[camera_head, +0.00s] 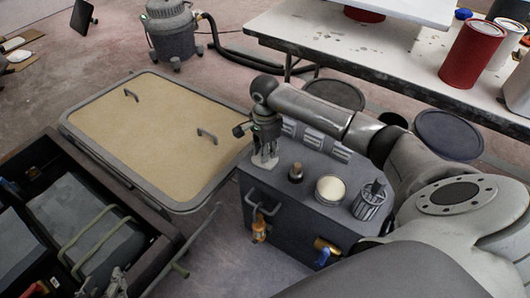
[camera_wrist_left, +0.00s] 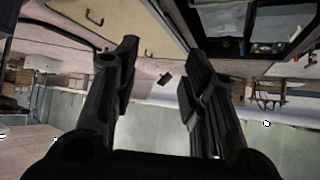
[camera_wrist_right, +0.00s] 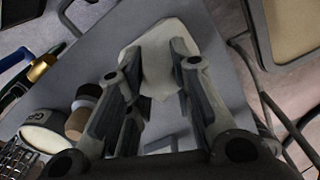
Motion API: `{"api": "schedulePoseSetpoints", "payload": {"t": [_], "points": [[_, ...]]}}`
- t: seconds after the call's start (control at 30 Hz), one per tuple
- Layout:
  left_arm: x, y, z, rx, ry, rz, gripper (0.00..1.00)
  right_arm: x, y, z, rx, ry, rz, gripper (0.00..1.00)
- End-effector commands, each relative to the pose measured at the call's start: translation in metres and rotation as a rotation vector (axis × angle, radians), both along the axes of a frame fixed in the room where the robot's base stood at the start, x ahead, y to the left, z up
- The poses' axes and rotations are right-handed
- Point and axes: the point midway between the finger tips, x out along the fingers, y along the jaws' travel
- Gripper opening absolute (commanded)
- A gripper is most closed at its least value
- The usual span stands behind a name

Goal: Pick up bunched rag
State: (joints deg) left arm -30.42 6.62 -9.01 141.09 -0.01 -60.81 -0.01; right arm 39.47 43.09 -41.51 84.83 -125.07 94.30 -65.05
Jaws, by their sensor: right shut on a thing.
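The bunched rag (camera_head: 264,161) is a small off-white cloth at the left end of the dark grey box top. It also shows as a pale crumpled sheet in the right wrist view (camera_wrist_right: 157,82). My right gripper (camera_head: 265,153) points down over it, with its fingers on either side of the cloth, and is shut on it. The rag still seems to be at the box top; I cannot tell whether it is clear of the surface. My left gripper (camera_wrist_left: 162,70) has its fingers wide apart with nothing between them.
Beside the rag on the box top (camera_head: 290,215) stand a small dark-and-tan bottle (camera_head: 296,173), a round cream-topped tin (camera_head: 330,189) and a wire-sided container (camera_head: 369,202). A framed tan panel (camera_head: 165,130) with two handles lies to the left. A white table (camera_head: 350,45) stands behind.

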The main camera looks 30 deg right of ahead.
Motion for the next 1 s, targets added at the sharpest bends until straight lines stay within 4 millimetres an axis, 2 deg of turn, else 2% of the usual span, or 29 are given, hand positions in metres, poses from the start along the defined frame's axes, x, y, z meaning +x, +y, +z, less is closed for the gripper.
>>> {"api": "schedulePoseSetpoints", "payload": {"t": [0.13, 0.33, 0.63, 0.7, 1.0], "points": [[-0.007, 0.002, -0.004, 0.008, 0.042, 0.002, 0.40, 0.001, 0.000, 0.007, -0.001, -0.002, 0.000, 0.00], [-0.033, 0.011, -0.019, 0.040, 0.185, 0.012, 0.40, 0.001, -0.001, 0.028, -0.001, -0.004, 0.001, 0.00], [-0.105, 0.034, -0.040, 0.110, 0.527, 0.041, 0.40, -0.027, 0.027, 0.080, 0.000, -0.005, 0.006, 0.00], [-0.109, 0.035, -0.036, 0.114, 0.546, 0.042, 0.40, -0.038, 0.036, 0.098, -0.001, -0.005, 0.007, 0.00], [-0.108, 0.035, -0.028, 0.113, 0.540, 0.042, 0.40, -0.083, 0.079, 0.119, 0.000, -0.001, 0.004, 0.00]]}}
